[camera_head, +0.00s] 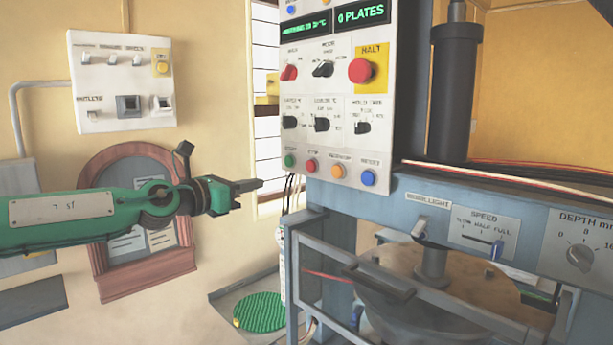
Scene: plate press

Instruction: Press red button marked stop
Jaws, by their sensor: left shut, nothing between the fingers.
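The control panel (345,148) has a bottom row of round buttons. The red button marked stop (310,165) is second from the left, between a green button (289,160) and an orange one (338,170). A blue button (368,178) ends the row at the right. My left gripper (259,184) reaches in from the left with its fingers together and empty. In the picture its tips are left of the green button and slightly lower, apart from the panel. My right gripper is not in view.
A larger red button (361,70) on a yellow plate marked HALT sits higher on the panel. Red and black knobs fill the panel's middle. A grey rail frame (400,285) stands below. A white switch box (122,82) hangs on the left wall.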

